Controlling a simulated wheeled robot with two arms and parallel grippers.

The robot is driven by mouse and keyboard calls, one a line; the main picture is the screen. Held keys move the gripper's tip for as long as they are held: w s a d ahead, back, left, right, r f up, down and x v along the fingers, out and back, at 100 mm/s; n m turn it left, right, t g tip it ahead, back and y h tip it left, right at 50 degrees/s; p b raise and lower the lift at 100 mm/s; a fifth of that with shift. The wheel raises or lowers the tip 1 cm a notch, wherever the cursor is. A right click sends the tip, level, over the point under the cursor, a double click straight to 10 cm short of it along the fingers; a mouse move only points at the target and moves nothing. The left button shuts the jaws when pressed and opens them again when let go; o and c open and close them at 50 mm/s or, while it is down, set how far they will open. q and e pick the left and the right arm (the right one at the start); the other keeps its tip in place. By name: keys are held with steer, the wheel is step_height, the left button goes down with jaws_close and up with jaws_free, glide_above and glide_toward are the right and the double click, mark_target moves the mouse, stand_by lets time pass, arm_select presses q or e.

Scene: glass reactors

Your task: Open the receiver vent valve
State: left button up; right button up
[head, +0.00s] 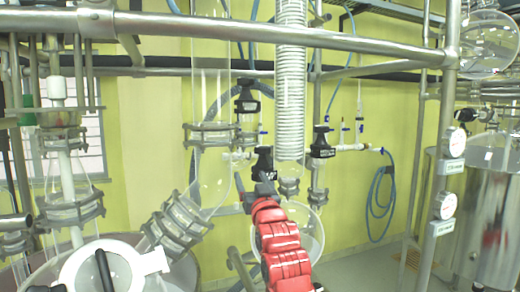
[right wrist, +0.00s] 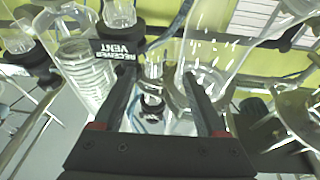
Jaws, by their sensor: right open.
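The black tag reading "RECEIVER VENT" (right wrist: 117,50) shows upside down in the right wrist view, just beyond and left of my right gripper's left fingertip. A clear glass fitting with a dark ring (right wrist: 152,98) shows between the fingers; I cannot tell whether it belongs to the vent valve. My right gripper (right wrist: 162,75) is open, its two dark fingers apart with nothing clamped. In the head view my red right arm reaches up to a black valve piece (head: 263,160), and the gripper partly blends into it. My left gripper is not in view.
Glass pipes with metal clamps (head: 180,222) stand close left of the arm. Another black tagged valve (head: 322,142) is to the right. Steel rails (head: 250,38) cross overhead. A steel tank (head: 495,215) stands at far right.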

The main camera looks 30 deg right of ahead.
mark_target(262, 150)
steer(key=s+d+r+g, duration=0.3)
steer(key=s+r+g, duration=0.1)
steer(key=s+r, duration=0.25)
steer(key=shift+m, duration=0.3)
steer(key=p+x, duration=0.7)
steer(key=x, duration=0.8)
steer(key=shift+w+d+f+p, duration=0.1)
steer(key=shift+w+f+p, duration=0.1)
steer(key=shift+w+p, duration=0.15)
steer(key=shift+p+x, duration=0.3)
steer(key=shift+x, duration=0.5)
